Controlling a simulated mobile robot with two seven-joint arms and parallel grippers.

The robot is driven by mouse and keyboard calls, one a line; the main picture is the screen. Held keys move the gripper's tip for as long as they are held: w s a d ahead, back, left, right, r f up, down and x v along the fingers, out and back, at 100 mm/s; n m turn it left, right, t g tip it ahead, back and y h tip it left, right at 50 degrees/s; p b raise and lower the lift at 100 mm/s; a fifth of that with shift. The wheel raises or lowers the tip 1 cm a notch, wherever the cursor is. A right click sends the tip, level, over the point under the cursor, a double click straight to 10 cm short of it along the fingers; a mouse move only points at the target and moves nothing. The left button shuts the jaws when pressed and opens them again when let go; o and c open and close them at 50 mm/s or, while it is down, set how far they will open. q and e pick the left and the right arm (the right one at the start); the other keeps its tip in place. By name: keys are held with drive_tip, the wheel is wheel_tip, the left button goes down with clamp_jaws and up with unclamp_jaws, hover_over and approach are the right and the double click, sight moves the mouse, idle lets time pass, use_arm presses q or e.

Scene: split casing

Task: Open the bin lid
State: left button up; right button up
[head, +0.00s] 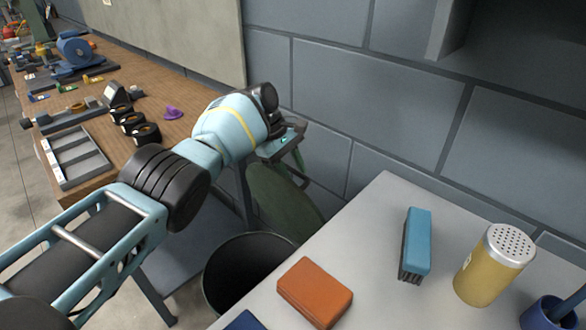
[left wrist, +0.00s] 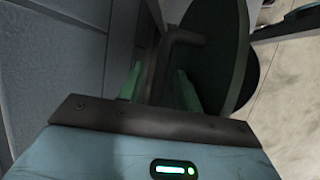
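The bin (head: 212,283) is a dark round container on the floor between the workbench and the pale table. Its mouth is open to view. Its dark green round lid (head: 275,197) is raised and steeply tilted behind the mouth, near the wall. The lid also shows in the left wrist view (left wrist: 233,55), with its dark bar handle (left wrist: 186,38). My left gripper (head: 299,160) is at the upper side of the lid. My right gripper is not in view.
The pale table (head: 375,225) holds an orange block (head: 315,292), a blue brush (head: 416,243), a yellow shaker (head: 490,268) and a blue cup (head: 545,314). A wooden workbench (head: 190,100) with tools stands left. The grey block wall (head: 330,85) is close behind the lid.

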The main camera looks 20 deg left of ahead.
use_arm(q)
drive_tip(key=shift+r, duration=0.15)
drive_tip(key=shift+a+r, duration=0.1)
drive_tip(key=shift+r, duration=0.15)
drive_tip(key=v, duration=0.7)
drive_tip(key=shift+p, duration=0.4)
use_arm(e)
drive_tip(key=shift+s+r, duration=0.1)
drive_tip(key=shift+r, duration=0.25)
use_arm(q)
drive_tip(key=shift+s+a, duration=0.15)
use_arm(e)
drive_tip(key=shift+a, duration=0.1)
